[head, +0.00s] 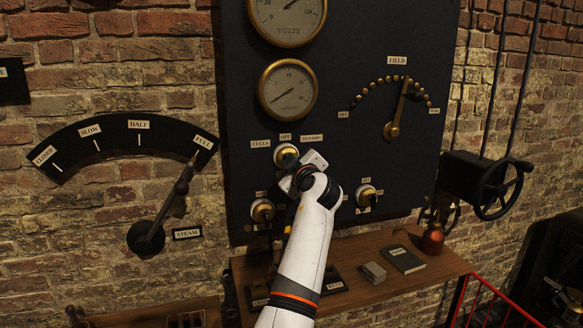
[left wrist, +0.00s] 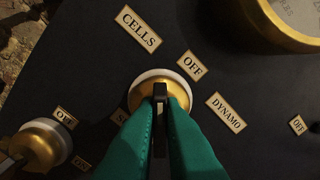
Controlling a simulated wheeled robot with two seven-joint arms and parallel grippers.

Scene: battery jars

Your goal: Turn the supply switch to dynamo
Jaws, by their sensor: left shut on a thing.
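The supply switch (head: 285,153) is a round brass knob on a pale ring, on the dark panel, below the labels CELLS (head: 260,143), OFF (head: 286,137) and DYNAMO (head: 312,137). In the left wrist view the switch (left wrist: 150,85) shows a dark handle between my green fingertips. The handle lies upright in that tilted picture, lined up between CELLS (left wrist: 138,28) and OFF (left wrist: 192,65), away from DYNAMO (left wrist: 226,112). My left gripper (head: 293,163) is at the switch, and in the wrist view its fingers (left wrist: 160,102) are shut on the handle. My right gripper is not in view.
Two more brass switches (head: 262,210) (head: 366,195) sit lower on the panel. Gauges (head: 288,88) and the field lever (head: 394,122) are above and right. A steam lever (head: 165,215) is left, a handwheel (head: 497,188) right. A wooden shelf (head: 420,277) runs below.

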